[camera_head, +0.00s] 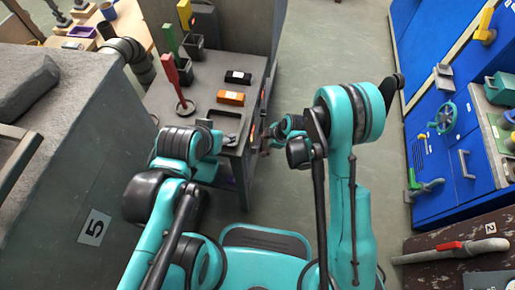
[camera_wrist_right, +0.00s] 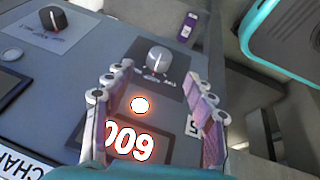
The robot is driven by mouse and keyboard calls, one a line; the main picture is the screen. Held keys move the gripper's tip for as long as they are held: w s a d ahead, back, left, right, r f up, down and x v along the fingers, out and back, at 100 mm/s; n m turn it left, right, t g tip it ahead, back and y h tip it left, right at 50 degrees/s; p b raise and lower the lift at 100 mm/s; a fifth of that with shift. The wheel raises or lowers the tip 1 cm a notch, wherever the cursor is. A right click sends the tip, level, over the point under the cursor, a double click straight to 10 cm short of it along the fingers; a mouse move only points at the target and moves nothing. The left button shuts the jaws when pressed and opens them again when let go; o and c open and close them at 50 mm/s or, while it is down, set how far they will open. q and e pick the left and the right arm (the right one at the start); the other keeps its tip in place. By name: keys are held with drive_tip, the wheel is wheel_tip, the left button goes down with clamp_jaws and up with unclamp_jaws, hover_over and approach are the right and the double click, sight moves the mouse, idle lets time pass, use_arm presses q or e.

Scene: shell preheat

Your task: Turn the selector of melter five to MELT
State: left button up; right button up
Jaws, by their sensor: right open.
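The side of a grey cabinet with a "5" plate (camera_head: 95,227) stands at the left in the head view. My right gripper (camera_head: 268,138) reaches away from me to the front of a grey bench unit. In the right wrist view, my right gripper (camera_wrist_right: 156,82) is open and empty before a grey panel. A dark round selector knob (camera_wrist_right: 158,60) with a white pointer line sits just beyond and between its fingertips, apart from them. The marks around the knob are too small to read. My left arm is bent at the left; its fingers cannot be made out.
A second knob (camera_wrist_right: 53,19) is at the panel's upper left. Red (camera_head: 172,72) and green (camera_head: 170,42) handled tools stand on the bench. Blue cabinets (camera_head: 440,150) stand right; floor between is clear.

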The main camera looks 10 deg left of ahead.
sight(254, 150)
drive_tip(key=b+x, duration=0.3)
drive_tip(key=x, duration=0.4)
drive_tip(key=shift+f, duration=0.3)
drive_tip(key=shift+a, duration=0.1)
drive_tip(key=shift+w, duration=0.1)
drive_tip(key=c, duration=1.1)
